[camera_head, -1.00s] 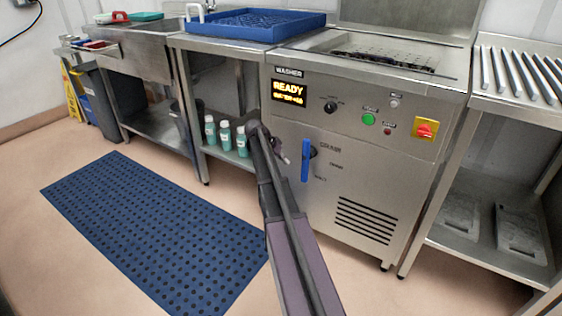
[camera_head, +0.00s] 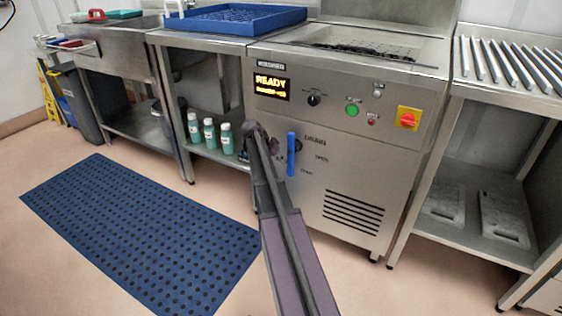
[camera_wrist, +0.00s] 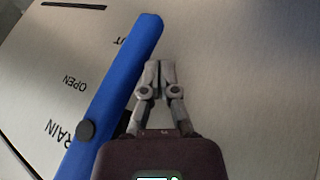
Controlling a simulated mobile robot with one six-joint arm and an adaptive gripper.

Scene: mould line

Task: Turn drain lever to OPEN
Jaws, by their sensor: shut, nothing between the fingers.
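The blue drain lever (camera_head: 291,155) points straight down on the front of the steel washer (camera_head: 345,150), beside the word DRAIN, with OPEN and another label to its right. In the wrist view the lever (camera_wrist: 125,80) runs diagonally, with its round pivot near the lower left and its free end at the top. My gripper (camera_wrist: 160,66) is shut and empty, with its fingertips close beside the lever near its free end. Whether they touch it I cannot tell. In the head view my arm hides most of the gripper (camera_head: 276,158), left of the lever.
The washer panel has a lit READY display (camera_head: 271,87), a green button (camera_head: 352,109) and a red knob (camera_head: 408,118). Several bottles (camera_head: 209,133) stand on the low shelf to the left. A blue mat (camera_head: 140,235) lies on the floor.

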